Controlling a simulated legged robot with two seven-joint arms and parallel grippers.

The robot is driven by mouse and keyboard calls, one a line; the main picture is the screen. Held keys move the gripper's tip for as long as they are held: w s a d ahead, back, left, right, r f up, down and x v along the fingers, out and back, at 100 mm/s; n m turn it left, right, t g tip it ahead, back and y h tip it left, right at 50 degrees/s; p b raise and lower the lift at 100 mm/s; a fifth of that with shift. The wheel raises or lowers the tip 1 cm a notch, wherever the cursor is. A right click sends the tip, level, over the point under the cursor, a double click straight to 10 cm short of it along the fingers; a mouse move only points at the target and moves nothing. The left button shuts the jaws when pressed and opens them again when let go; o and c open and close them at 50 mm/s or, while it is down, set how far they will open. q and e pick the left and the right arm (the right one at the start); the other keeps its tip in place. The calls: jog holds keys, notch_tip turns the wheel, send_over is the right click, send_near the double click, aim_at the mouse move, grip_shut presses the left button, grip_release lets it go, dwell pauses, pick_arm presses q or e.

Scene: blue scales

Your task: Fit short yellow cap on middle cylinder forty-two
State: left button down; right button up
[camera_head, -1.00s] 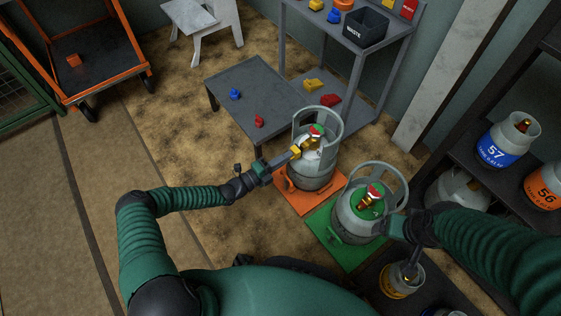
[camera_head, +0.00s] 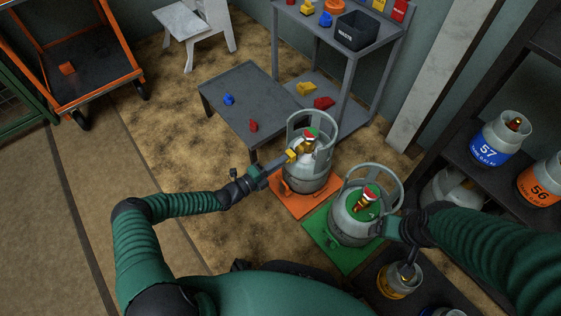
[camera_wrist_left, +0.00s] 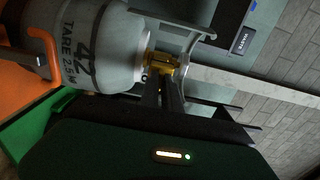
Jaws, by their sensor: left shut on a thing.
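Cylinder forty-two (camera_head: 309,176) is a grey gas cylinder with an open collar, standing on the orange scale (camera_head: 304,207). Its "42" label shows in the left wrist view (camera_wrist_left: 90,45). It has a brass valve (camera_head: 304,145) with a red, white and green top. My left gripper (camera_head: 285,160) is shut on the short yellow cap (camera_head: 291,155), beside the valve at the collar's open side. In the left wrist view, my fingertips (camera_wrist_left: 163,82) meet yellow-brass parts; cap and valve are hard to tell apart, and contact is unclear. My right gripper (camera_head: 388,229) is by the green-scale cylinder (camera_head: 353,225); its jaws are unclear.
The green scale (camera_head: 322,240) adjoins the orange one. A low grey table (camera_head: 250,95) holds blue and red caps. A grey shelf (camera_head: 350,45) carries caps and a black waste bin (camera_head: 360,30). Cylinders 57 (camera_head: 490,148) and 56 (camera_head: 544,183) stand on the right rack.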

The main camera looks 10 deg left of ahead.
pick_arm(q)
jog(key=shift+b+x, duration=0.6)
jog(key=shift+x, duration=1.15)
jog(key=c, duration=1.5)
grip_release()
